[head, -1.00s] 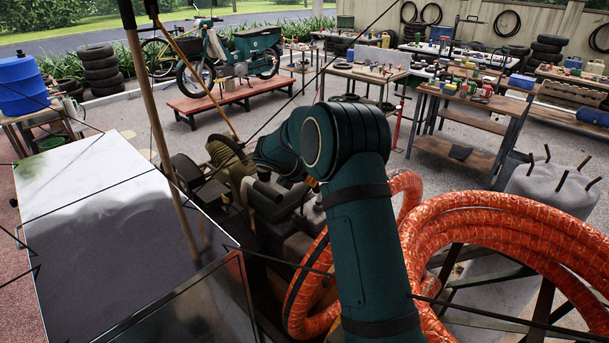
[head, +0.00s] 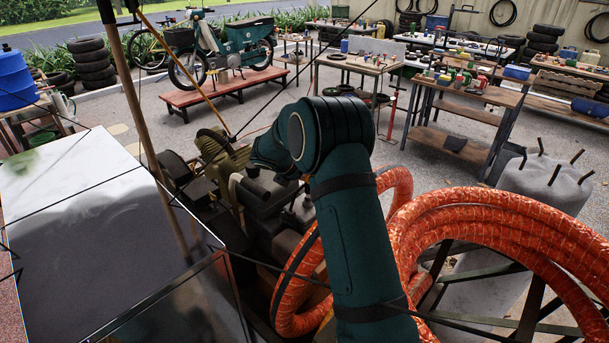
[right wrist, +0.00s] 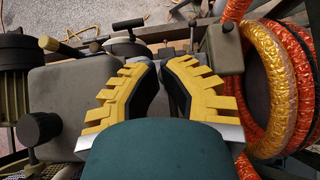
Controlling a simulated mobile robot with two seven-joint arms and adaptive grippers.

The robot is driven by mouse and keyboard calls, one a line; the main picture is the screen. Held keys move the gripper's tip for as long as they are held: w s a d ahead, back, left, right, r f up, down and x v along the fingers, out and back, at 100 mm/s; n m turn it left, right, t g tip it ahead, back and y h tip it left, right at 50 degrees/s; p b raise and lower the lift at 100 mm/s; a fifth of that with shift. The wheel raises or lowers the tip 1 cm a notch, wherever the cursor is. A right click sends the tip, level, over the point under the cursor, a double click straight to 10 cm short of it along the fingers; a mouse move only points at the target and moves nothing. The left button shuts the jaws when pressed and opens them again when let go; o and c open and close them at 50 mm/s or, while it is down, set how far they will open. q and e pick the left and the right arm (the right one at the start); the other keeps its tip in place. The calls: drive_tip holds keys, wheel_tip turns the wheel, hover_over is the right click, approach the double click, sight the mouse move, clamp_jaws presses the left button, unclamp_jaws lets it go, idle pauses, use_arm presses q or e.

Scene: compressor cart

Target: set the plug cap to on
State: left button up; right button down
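My right arm (head: 345,190) rises from the bottom of the head view and bends over the compressor cart's engine (head: 265,195); its gripper is hidden there. In the right wrist view, the right gripper (right wrist: 160,72) points at the engine's grey housing (right wrist: 75,90). Its yellow-toothed fingers stand close, with a narrow gap at their tips. I cannot see whether anything is between them. I cannot single out the plug cap for sure; it may be hidden by the fingers. A black knob (right wrist: 38,128) and a black T-shaped handle (right wrist: 128,25) show nearby. My left gripper is not in view.
A thick coiled orange hose (head: 480,225) lies close to the right of my arm. A shiny cart panel (head: 90,220) and an upright wooden pole (head: 140,110) stand at the left. Workbenches (head: 470,90) and a moped (head: 225,50) are farther off.

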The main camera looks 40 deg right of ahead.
drive_tip(key=shift+a+f, duration=0.15)
drive_tip(key=shift+f, duration=0.05)
use_arm(q)
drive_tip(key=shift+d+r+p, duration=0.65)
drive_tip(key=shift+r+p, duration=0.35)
drive_tip(key=shift+p, duration=0.05)
use_arm(e)
wheel_tip(320, 180, up, 14)
drive_tip(key=a, duration=0.1)
drive_tip(key=shift+s, duration=0.15)
drive_tip(key=shift+a+f, duration=0.1)
